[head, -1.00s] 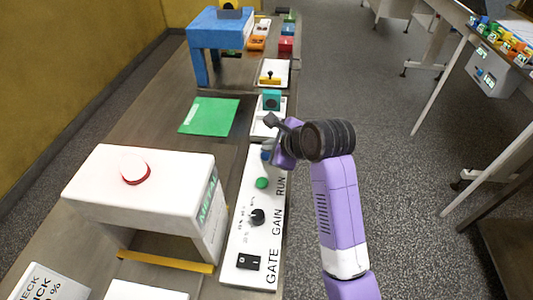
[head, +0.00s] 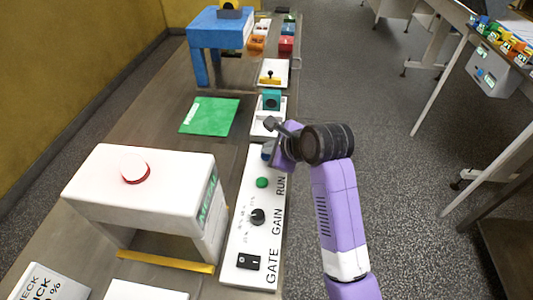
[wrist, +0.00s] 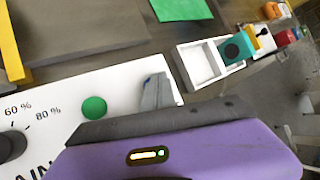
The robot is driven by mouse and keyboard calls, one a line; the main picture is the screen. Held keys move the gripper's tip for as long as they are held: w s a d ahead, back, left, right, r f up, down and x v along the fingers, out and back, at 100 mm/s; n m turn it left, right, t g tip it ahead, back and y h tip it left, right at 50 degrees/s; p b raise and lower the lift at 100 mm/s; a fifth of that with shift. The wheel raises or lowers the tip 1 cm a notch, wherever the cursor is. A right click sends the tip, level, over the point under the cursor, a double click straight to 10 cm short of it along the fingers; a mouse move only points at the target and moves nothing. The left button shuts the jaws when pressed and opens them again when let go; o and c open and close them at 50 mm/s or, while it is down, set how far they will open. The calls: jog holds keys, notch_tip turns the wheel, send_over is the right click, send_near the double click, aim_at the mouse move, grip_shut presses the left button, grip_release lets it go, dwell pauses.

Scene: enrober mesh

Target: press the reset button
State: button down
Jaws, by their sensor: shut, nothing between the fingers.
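The white control panel (head: 236,215) carries the words GATE, GAIN and RUN. It has a green button (head: 262,182) by RUN, a black knob (head: 257,217) by GAIN and a black rocker switch (head: 248,262) by GATE. I read no reset label. My gripper (head: 268,152) is shut and empty over the panel's far end, beyond the green button. In the wrist view its grey-blue fingertips (wrist: 158,92) show right of the green button (wrist: 94,108), apart from it. The panel part under the fingertips is hidden, and I cannot tell if they touch it.
A white METAL housing (head: 150,200) with a red-ringed button (head: 135,170) stands left of the panel. Beyond the panel is a white tray (head: 262,125) with a teal block (head: 271,99). A green sheet (head: 208,116) lies flat. A blue stand (head: 218,28) is farther back.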

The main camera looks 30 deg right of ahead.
jog(key=shift+f, duration=0.3)
dwell(0.4)
jog(key=shift+r, duration=0.2)
jog(key=shift+r+p, duration=0.7)
jog(key=shift+p, duration=0.35)
jog(key=shift+r, duration=0.1)
notch_tip(320, 180, up, 5)
jog(key=p, duration=0.5)
